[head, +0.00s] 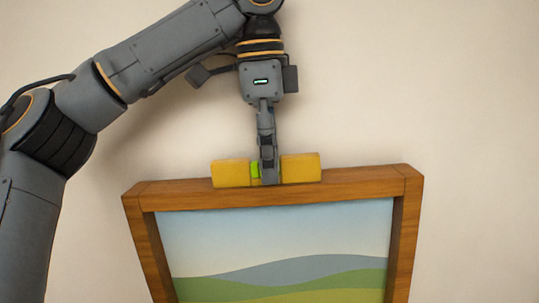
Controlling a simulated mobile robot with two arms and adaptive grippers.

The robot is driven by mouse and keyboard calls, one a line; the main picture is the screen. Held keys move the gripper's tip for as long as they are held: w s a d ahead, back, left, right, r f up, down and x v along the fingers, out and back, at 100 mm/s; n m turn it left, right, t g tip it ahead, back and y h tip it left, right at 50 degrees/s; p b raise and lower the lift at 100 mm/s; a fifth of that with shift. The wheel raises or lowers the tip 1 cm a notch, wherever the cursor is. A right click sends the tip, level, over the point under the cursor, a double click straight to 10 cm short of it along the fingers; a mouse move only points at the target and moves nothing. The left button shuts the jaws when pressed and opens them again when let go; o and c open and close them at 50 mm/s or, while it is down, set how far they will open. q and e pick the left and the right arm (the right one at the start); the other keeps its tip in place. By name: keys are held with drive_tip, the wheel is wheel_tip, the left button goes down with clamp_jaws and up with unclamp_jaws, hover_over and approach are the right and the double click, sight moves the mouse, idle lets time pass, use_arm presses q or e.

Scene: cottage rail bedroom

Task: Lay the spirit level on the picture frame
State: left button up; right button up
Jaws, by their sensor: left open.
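The yellow spirit level (301,168) with a green vial rests along the top edge of the wooden picture frame (375,180), near the middle. The level and the frame's top edge both tilt slightly, higher at the right. My left gripper (268,178) comes down from above at the level's middle, its fingers in front of part of the green vial. The gripper is open, with the level between or right beside its fingers. The far finger is hidden. My right gripper is not in view.
The frame hangs against a plain beige wall (470,100) and holds a landscape picture (280,250) of hills and sky. The wall around the frame is clear on the right. My left arm fills the left side and top.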

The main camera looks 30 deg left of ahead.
use_arm(q)
drive_tip(key=shift+r, duration=0.15)
drive_tip(key=shift+s+a+r, duration=0.1)
drive_tip(key=shift+a+r, duration=0.05)
drive_tip(key=shift+r, duration=1.65)
drive_tip(key=shift+a+r, duration=0.15)
drive_tip(key=shift+r, duration=1.65)
